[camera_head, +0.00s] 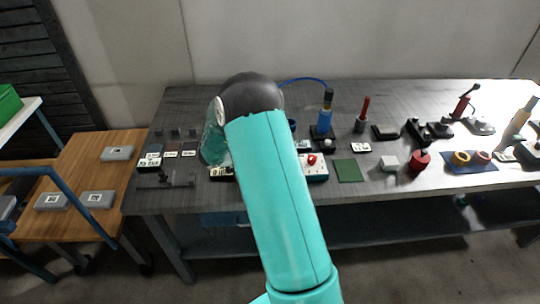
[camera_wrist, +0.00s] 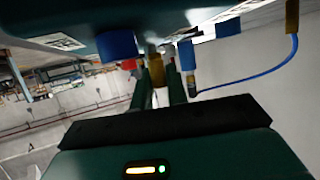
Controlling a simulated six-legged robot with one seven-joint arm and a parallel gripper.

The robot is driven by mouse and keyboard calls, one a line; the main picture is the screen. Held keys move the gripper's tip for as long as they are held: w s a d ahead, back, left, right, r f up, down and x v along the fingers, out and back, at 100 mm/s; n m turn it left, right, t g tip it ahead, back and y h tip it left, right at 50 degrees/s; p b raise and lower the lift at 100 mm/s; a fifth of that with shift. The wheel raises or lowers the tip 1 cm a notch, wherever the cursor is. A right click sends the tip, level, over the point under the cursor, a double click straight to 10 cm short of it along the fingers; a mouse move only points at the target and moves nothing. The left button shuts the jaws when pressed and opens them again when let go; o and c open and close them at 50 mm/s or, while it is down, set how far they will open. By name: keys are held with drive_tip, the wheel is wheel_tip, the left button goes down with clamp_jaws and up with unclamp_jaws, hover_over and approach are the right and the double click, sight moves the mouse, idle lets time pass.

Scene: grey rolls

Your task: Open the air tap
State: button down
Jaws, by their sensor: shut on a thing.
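In the wrist view my gripper (camera_wrist: 158,93) has its two dark fingers close together around a brass-coloured stem (camera_wrist: 156,68). The stem appears to be part of the air tap; the fingers hide its lower part. A blue cylinder (camera_wrist: 117,45) is left of the fingers and another blue fitting (camera_wrist: 187,54) is just to their right. A blue hose (camera_wrist: 252,87) curves from a brass fitting at the right edge. In the head view my teal arm hides the gripper and the tap; part of the blue hose (camera_head: 303,79) shows behind it.
The dark workbench (camera_head: 220,101) carries several items. Right of my arm are a blue bottle-like tool (camera_head: 326,118), a green plate (camera_head: 348,170) and a red round knob (camera_head: 419,160). A lower wooden table (camera_head: 105,175) stands at the left, with grey boxes.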

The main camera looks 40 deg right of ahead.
drive_tip(key=shift+w+d+f+m+g+y, duration=0.15)
drive_tip(key=shift+w+m+g+y, duration=0.1)
drive_tip(key=shift+m+g, duration=0.4)
drive_tip(key=shift+w+d+r+m+g+y, duration=0.15)
drive_tip(key=shift+m+g+y, duration=0.1)
drive_tip(key=shift+m+g, duration=0.35)
drive_tip(key=c, duration=1.4)
unclamp_jaws()
drive_tip(key=shift+f, duration=0.1)
drive_tip(key=v, duration=1.3)
drive_tip(key=shift+w+a, duration=0.25)
drive_tip(key=shift+w, duration=0.05)
drive_tip(key=shift+r, duration=0.2)
